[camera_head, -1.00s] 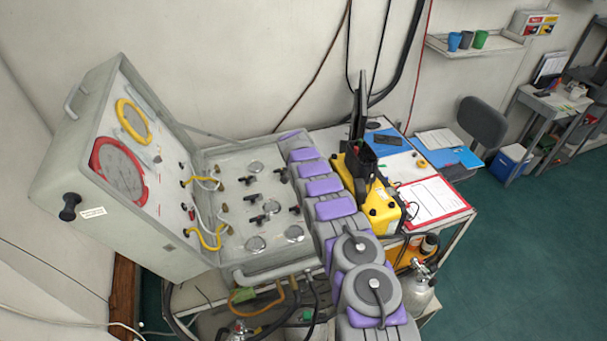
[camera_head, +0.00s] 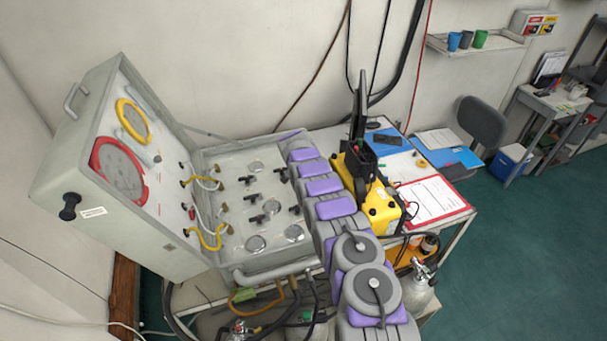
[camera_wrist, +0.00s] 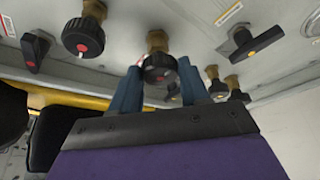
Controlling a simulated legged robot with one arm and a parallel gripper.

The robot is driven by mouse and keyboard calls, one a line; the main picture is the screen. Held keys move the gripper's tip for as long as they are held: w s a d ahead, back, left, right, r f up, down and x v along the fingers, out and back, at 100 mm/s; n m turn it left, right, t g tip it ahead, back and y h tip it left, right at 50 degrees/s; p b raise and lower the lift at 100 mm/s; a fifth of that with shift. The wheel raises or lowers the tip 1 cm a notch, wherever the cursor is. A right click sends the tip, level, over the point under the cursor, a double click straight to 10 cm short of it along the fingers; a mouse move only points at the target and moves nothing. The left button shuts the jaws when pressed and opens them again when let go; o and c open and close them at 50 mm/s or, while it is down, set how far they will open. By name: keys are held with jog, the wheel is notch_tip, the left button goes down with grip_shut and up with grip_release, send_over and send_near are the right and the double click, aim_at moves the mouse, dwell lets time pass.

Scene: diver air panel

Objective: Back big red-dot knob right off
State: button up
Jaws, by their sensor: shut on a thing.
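In the wrist view a round black knob with a red dot (camera_wrist: 160,70) sits on a brass stem. My gripper (camera_wrist: 158,82) has its two blue-grey fingers on either side of this knob and is shut on it. A second, similar black knob with a red dot (camera_wrist: 83,38) is to the left, apart from the fingers. In the head view the open grey panel case (camera_head: 222,172) stands on the table. My own arm covers its right side, and the gripper and the held knob are hidden there.
A black lever handle with a red dot (camera_wrist: 35,50) is at the far left of the wrist view, and another with an orange dot (camera_wrist: 250,48) at the right. Smaller brass fittings (camera_wrist: 218,85) sit close to the right finger. A yellow unit (camera_head: 372,195) stands beside my arm.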

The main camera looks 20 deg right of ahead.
jog(key=shift+n, duration=0.3)
jog(key=n, duration=0.1)
jog(key=n+y, duration=0.1)
jog(key=shift+s+d+n+t+b, duration=0.1)
jog(key=shift+d+n+t+b, duration=0.05)
jog(key=shift+n+t+b, duration=0.2)
jog(key=n+y, duration=0.1)
jog(key=n, duration=0.3)
jog(key=shift+d+n+t+y+b, duration=0.2)
jog(key=shift+n+t+y+b, duration=0.05)
jog(key=shift+t+y+b, duration=0.15)
jog(key=n+b, duration=0.1)
jog(key=n, duration=0.1)
jog(key=n+y, duration=0.1)
jog(key=n, duration=0.1)
jog(key=shift+d+f+y+b, duration=0.1)
jog(key=shift+y+b, duration=0.2)
jog(key=shift+b, duration=0.1)
jog(key=shift+n, duration=0.3)
jog(key=shift+d+n+g+b, duration=0.1)
jog(key=shift+n+g+b, duration=0.15)
jog(key=shift+n+b, duration=0.25)
jog(key=shift+y, duration=0.3)
jog(key=shift+r+n, duration=0.2)
jog(key=shift+n, duration=0.2)
